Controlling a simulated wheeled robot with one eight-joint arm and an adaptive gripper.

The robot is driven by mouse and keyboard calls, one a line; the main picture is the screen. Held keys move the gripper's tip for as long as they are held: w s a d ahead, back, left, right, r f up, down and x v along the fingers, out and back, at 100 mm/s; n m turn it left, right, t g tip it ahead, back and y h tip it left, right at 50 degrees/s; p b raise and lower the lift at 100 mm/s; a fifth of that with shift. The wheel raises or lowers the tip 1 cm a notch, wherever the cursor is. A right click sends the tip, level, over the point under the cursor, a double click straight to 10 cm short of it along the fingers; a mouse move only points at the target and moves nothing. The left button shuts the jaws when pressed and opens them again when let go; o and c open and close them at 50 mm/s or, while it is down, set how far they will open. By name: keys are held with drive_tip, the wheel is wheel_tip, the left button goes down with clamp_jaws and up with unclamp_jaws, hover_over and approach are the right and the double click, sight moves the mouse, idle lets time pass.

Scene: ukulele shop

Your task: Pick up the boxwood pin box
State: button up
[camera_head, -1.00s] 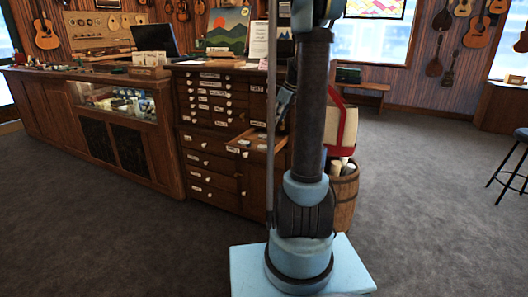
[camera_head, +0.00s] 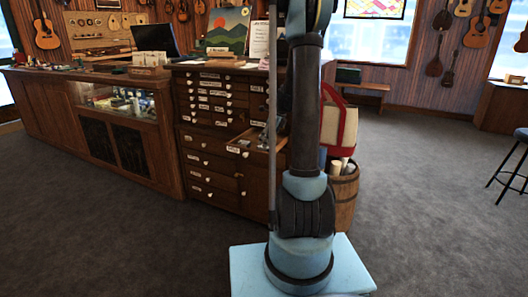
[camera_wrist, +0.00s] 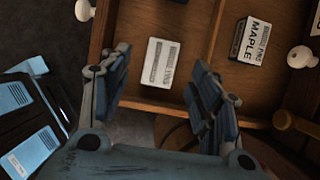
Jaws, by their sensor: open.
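In the wrist view, an open wooden drawer holds a small white-topped box (camera_wrist: 160,62) with a printed label too blurred to read, so I cannot confirm it is the boxwood pin box. A second small box (camera_wrist: 250,41), labelled MAPLE, lies to its right beyond a wooden divider. My gripper (camera_wrist: 160,68) is open and empty, its fingers on either side of the white-topped box in the picture; I cannot tell its height above it. In the head view my gripper is mostly hidden by my arm near the open drawer (camera_head: 245,146).
The drawer belongs to a dark wood cabinet (camera_head: 210,170) with white knobs and labels. A counter with a glass display (camera_head: 120,103) adjoins it on the left. A barrel (camera_head: 342,195) and a cream-and-red bag (camera_head: 338,125) stand right of my arm. Carpet on the right is open.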

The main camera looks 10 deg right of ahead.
sight(264, 149)
drive_tip(key=shift+x, duration=1.9)
drive_tip(key=c, duration=1)
